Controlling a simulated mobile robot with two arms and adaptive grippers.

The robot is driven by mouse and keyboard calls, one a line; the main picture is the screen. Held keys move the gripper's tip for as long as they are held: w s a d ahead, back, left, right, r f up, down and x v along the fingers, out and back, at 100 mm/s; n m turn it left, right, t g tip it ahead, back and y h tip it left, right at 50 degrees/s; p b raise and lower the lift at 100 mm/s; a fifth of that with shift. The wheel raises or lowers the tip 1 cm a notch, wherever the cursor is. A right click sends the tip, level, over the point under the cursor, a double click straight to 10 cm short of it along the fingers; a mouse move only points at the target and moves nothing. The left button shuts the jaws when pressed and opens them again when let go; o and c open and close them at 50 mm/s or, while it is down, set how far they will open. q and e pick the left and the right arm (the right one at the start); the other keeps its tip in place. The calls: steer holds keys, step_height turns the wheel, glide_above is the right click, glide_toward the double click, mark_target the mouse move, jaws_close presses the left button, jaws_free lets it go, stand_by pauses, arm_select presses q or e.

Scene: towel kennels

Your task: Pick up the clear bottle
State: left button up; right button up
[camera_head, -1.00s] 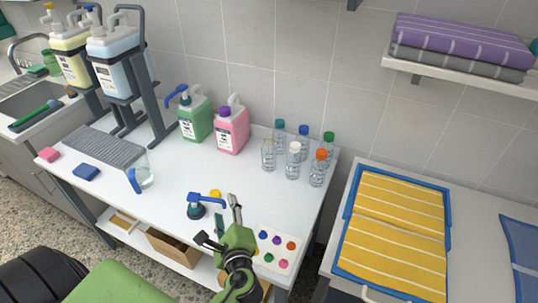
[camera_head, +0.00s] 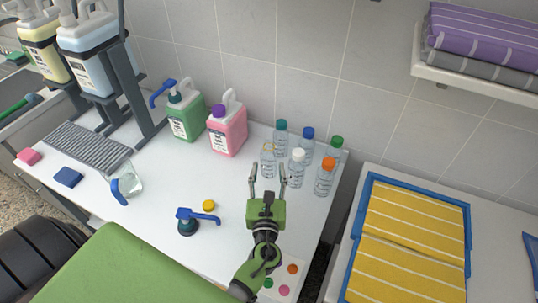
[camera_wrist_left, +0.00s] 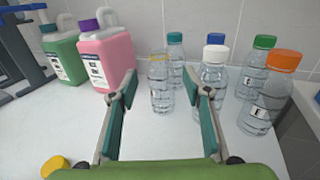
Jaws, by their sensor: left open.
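The clear bottle (camera_head: 268,155) has no coloured cap, only a yellowish ring at its neck. It stands upright at the front left of a group of bottles on the white table, and it also shows in the left wrist view (camera_wrist_left: 161,92). My left gripper (camera_head: 267,174) is open and empty just in front of it. In the left wrist view the bottle shows between the two spread fingers, standing beyond them; contact is not visible. My right gripper is not in view.
Close by stand bottles with white (camera_head: 297,168), orange (camera_head: 325,176), teal (camera_head: 280,139), blue (camera_head: 305,145) and green caps (camera_head: 334,149). The pink jug (camera_head: 228,128) and green jug (camera_head: 186,115) stand to the left. A blue pump top (camera_head: 188,222) and yellow cap (camera_head: 209,205) lie nearer.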

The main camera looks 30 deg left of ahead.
mark_target(269, 150)
arm_select(q)
steer(key=x, duration=0.3)
steer(key=shift+w+a+r, duration=0.1)
steer(key=shift+w+a, duration=0.05)
steer(key=shift+w, duration=0.2)
steer(key=shift+w+a, duration=0.2)
steer(key=shift+w, duration=0.15)
steer(key=b+x, duration=0.1)
steer(key=x, duration=0.4)
steer(key=shift+w+a, duration=0.1)
steer(key=shift+w, duration=0.1)
steer(key=shift+c, duration=1)
steer(key=c, duration=0.9)
steer(key=shift+o, duration=0.2)
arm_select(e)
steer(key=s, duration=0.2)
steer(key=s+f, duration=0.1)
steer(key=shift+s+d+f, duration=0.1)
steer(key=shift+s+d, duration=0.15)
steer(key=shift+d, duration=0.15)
